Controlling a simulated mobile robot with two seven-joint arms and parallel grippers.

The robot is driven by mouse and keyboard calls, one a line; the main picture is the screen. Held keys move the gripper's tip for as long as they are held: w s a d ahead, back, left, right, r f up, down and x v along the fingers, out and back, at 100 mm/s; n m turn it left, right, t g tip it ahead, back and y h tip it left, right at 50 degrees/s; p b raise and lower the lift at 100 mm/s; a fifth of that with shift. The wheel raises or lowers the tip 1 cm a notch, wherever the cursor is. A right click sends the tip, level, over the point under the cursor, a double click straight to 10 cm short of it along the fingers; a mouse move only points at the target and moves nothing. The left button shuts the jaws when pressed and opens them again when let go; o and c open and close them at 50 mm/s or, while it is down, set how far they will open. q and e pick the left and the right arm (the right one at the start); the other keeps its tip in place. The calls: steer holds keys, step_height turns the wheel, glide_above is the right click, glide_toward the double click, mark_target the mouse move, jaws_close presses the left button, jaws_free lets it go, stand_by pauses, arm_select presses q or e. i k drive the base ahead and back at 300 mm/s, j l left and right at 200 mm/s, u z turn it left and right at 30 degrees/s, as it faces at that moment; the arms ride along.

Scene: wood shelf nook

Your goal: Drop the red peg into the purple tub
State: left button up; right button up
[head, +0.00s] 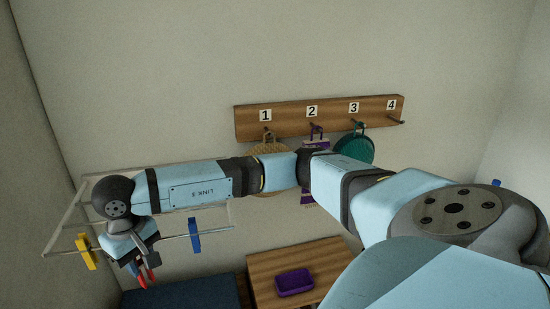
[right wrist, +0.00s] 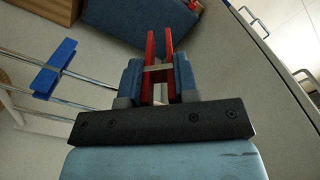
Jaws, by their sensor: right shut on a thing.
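My right gripper (head: 142,270) is at the lower left of the head view, by the front rod of the wire rack. It is shut on the red peg (head: 149,281), whose prongs stick out below the jaws. In the right wrist view the red peg (right wrist: 150,48) stands between the two fingers (right wrist: 158,82), with a pale metal piece across its middle. I cannot tell whether the peg touches the rod. The purple tub (head: 294,282) sits on a wooden table to the right of and apart from the gripper. My left gripper is not in view.
A yellow peg (head: 86,251) and a blue peg (head: 195,235) hang on the rack rod (head: 60,253) either side of the gripper. A dark blue seat (head: 180,294) lies between rack and wooden table (head: 332,258). A numbered hook rail (head: 290,122) with hung items is above.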

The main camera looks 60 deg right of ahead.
mark_target(298, 284)
steer(key=z, duration=0.5)
steer(key=l+z, duration=0.1)
steer(key=z, duration=0.85)
steer(key=l+z, duration=0.1)
steer(key=z, duration=0.4)
steer(key=i+l, duration=0.2)
steer(key=l, duration=0.15)
steer(key=i+l, duration=0.2)
steer(key=l, duration=0.15)
steer(key=i+l+u, duration=0.1)
steer(key=l, duration=0.25)
steer(key=i, duration=0.1)
